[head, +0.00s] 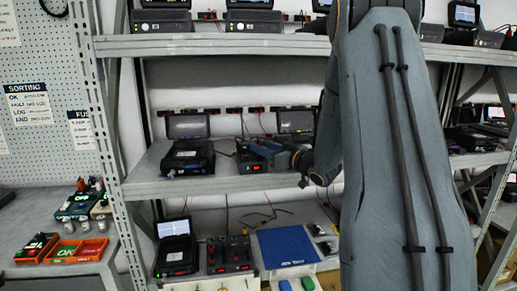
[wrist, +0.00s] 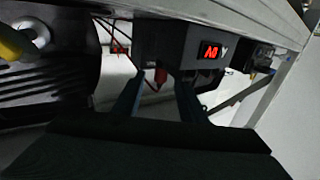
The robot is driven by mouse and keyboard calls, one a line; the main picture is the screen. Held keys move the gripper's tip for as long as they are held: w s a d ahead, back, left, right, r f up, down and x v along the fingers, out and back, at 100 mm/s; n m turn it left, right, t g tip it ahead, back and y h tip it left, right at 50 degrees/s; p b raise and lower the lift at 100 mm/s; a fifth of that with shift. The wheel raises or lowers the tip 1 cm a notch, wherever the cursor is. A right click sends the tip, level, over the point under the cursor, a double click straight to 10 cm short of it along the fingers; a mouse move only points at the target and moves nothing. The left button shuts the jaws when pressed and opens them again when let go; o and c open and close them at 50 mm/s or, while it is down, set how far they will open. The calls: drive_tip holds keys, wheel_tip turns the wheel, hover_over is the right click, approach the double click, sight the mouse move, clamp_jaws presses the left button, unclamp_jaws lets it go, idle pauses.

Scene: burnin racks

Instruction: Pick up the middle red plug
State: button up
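In the wrist view a small red plug (wrist: 161,75) shows at the underside of a dark box with a lit red display (wrist: 211,51). My gripper (wrist: 160,90) has its two fingers apart, one on each side of the plug, with a gap between them. I cannot tell whether a finger touches it. In the head view my gripper (head: 268,148) is over the middle shelf at the small dark box (head: 250,160). The plug is not clear there, and which of the red plugs it is cannot be told.
The middle shelf (head: 225,184) also holds a black laptop-like unit (head: 188,155) left of the box. Red and black cables (wrist: 118,42) hang behind the box in the wrist view. A rack upright (head: 97,120) stands at left. More units fill the shelves above and below.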

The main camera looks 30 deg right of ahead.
clamp_jaws()
wheel_tip(320, 180, up, 10)
drive_tip(key=b, duration=0.2)
idle(0.6)
drive_tip(key=shift+a, duration=0.1)
